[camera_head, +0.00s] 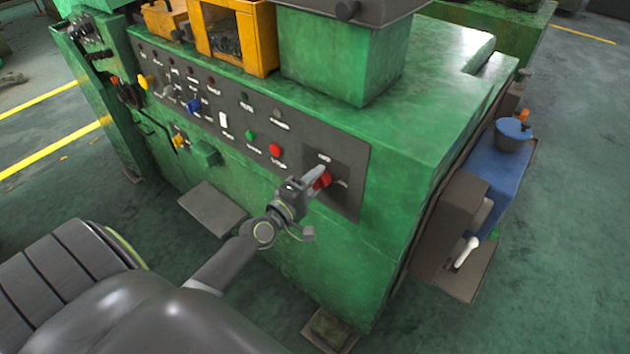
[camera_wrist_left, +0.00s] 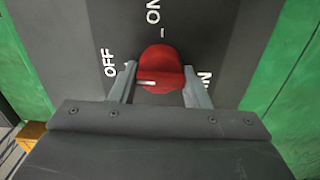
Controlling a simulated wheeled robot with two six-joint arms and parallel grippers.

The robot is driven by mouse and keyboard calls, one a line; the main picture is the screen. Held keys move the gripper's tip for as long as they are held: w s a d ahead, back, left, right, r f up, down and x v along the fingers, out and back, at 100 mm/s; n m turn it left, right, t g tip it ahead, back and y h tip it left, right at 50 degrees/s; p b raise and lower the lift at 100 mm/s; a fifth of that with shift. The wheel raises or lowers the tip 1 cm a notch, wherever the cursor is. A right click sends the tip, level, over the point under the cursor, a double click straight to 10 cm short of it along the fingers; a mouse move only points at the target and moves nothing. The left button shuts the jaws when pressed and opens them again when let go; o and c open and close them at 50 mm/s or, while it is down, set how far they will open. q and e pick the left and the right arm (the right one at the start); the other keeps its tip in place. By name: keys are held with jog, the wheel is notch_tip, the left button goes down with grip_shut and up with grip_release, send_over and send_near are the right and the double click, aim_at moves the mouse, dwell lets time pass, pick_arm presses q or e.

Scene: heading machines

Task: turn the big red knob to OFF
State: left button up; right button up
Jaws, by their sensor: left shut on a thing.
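The big red knob (camera_wrist_left: 160,62) sits on a dark plate with white lettering, ON above it and OFF to its left. A label on its right is partly hidden by a finger. My left gripper (camera_wrist_left: 160,76) has one finger on each side of the knob and is shut on it. The knob's white mark lies left of its middle, roughly level, on the OFF side; I cannot tell whether it lines up exactly with OFF. In the head view the knob (camera_head: 324,180) shows beside my left gripper (camera_head: 318,177), at the panel's right end. My right gripper is not in view.
The control panel (camera_head: 235,110) on the green machine (camera_head: 420,130) carries several small buttons, including a red button (camera_head: 275,150) and a green button (camera_head: 250,135) left of the knob. A blue unit (camera_head: 505,160) stands off the machine's right side. Floor shows at the right.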

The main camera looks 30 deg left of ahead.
pick_arm(q)
jog(key=shift+n, duration=0.4)
jog(key=o, duration=1)
jog(key=shift+c, duration=0.2)
jog(key=shift+s, duration=0.1)
jog(key=s+a+b, duration=0.1)
jog(key=s+b, duration=0.4)
jog(key=s, duration=1.2)
jog(key=shift+a, duration=0.2)
jog(key=shift+s, duration=0.1)
